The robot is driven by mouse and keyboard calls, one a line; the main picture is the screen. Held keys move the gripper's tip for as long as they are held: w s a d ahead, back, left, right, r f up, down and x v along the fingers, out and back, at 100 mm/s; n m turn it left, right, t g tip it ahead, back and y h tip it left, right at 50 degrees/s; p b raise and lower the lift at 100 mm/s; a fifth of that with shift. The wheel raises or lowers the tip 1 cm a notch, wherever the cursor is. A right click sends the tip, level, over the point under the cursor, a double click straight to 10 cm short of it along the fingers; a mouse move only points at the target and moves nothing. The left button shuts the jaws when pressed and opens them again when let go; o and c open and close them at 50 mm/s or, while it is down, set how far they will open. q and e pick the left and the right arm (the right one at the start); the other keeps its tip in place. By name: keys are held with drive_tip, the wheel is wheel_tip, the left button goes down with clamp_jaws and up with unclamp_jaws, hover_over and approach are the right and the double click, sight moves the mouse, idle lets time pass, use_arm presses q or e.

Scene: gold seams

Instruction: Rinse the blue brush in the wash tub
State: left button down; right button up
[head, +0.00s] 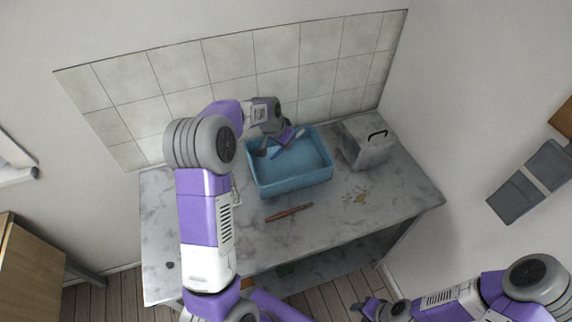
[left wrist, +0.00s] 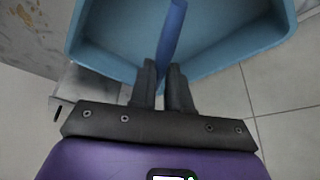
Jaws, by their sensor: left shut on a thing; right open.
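The wash tub (head: 291,184) is a light blue open rectangular basin on the marble-topped counter. Its pale interior (left wrist: 115,30) fills the top of the left wrist view; I cannot tell how much water it holds. My left gripper (head: 274,147) is over the tub's back left part. In the left wrist view my left gripper (left wrist: 164,70) is shut on the blue brush (left wrist: 172,32), whose blue length points away over the tub. The brush's far end is cut off there, so I cannot tell whether it touches water. My right gripper (head: 368,309) is open and empty, low in front of the counter.
A grey box with a black handle (head: 368,149) stands right of the tub. A brown stick-like tool (head: 289,212) lies in front of the tub. Brownish marks (head: 357,195) show on the counter (head: 330,222). A tiled wall (head: 230,62) rises close behind.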

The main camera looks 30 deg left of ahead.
idle(0.4)
use_arm(q)
drive_tip(key=shift+r+p, duration=1.4)
drive_tip(key=shift+r, duration=0.7)
drive_tip(key=shift+f, duration=0.15)
